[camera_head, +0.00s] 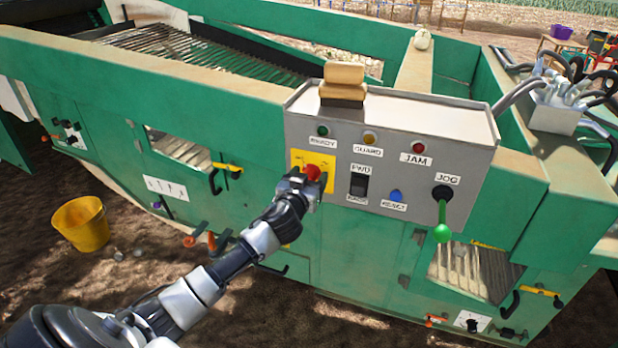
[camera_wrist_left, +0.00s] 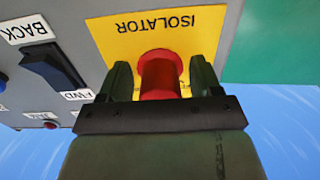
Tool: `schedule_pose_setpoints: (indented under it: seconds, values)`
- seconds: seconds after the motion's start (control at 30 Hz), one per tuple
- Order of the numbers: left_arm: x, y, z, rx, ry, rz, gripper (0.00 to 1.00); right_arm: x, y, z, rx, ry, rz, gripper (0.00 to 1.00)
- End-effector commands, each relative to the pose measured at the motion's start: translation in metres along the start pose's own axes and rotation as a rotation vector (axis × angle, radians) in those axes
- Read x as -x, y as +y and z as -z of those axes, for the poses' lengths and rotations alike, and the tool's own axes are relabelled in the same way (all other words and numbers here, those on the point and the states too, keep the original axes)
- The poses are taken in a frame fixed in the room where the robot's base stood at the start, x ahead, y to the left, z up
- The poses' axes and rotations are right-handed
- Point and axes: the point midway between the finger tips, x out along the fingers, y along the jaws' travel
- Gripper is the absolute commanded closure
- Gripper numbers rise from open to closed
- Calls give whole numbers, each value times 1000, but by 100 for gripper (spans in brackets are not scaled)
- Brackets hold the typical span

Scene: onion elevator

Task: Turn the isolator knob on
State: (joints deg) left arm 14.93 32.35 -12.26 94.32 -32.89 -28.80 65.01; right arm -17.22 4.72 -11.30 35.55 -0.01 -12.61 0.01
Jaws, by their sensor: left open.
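The red isolator knob (camera_head: 313,172) sits on a yellow plate (camera_head: 300,158) at the left of the grey control box (camera_head: 398,130). My left gripper (camera_head: 308,186) is right at the knob in the head view and hides the lower part of the plate. In the left wrist view, the picture is upside down and the plate reads "ISOLATOR". There the knob (camera_wrist_left: 160,75) stands between the two dark fingers, with a narrow gap on each side. The left gripper is open. The knob's pointer position cannot be made out. My right gripper is not in view.
Right of the knob are a black FWD switch (camera_head: 359,184), a blue RESET button (camera_head: 396,196) and a JOG lever (camera_head: 443,215) with a green ball. Lamps line the box above. A yellow bucket (camera_head: 81,223) stands on the soil at left.

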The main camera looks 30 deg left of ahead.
Motion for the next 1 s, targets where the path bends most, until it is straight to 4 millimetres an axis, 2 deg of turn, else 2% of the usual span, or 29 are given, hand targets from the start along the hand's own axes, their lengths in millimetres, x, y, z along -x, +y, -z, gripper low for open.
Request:
schedule_pose_setpoints:
  seconds: [0.03,0.3,0.37,0.67,1.0]
  values:
    - [0,0,0,0,0,0,36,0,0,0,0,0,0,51]
    - [0,0,0,0,0,0,77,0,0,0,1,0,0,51]
    - [0,0,0,0,0,0,85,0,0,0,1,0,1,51]
    - [0,0,0,-39,-1,0,85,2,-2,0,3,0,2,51]
    - [0,0,1,-261,0,0,85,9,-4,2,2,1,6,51]
